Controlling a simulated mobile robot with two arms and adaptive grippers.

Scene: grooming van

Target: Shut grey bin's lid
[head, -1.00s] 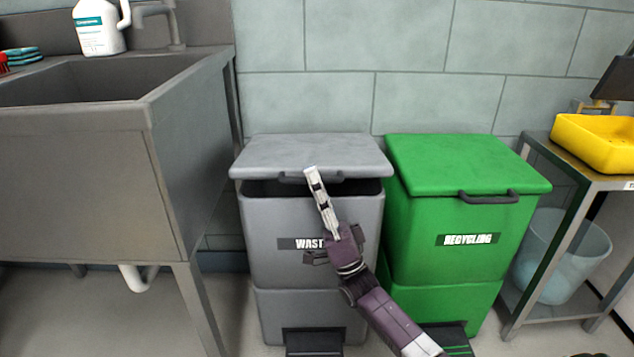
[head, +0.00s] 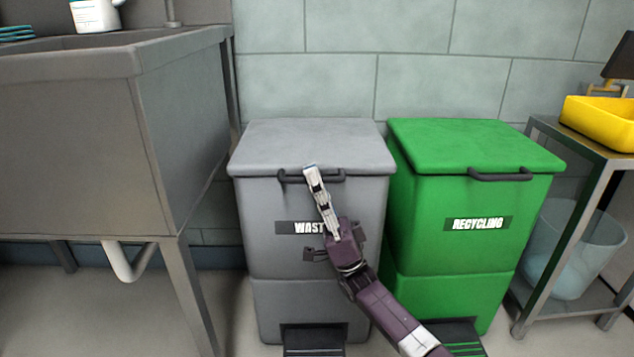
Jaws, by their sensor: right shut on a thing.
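The grey bin (head: 262,255) stands in the middle, with a partly covered "WASTE" label on its front. Its grey lid (head: 310,145) lies flat on the rim, and I see no dark gap under its front edge. A dark handle (head: 290,177) sits at the lid's front edge. My right gripper (head: 311,172) reaches up from below in front of the bin, its fingertips at the handle. It is shut on the handle, and its fingers hide the handle's middle. My left gripper is out of view.
A green recycling bin (head: 460,255) with a closed lid stands close to the right. A grey sink unit (head: 70,160) is at the left. A metal shelf (head: 580,148) with a yellow tray (head: 600,125) and a translucent bucket (head: 575,260) is at the far right.

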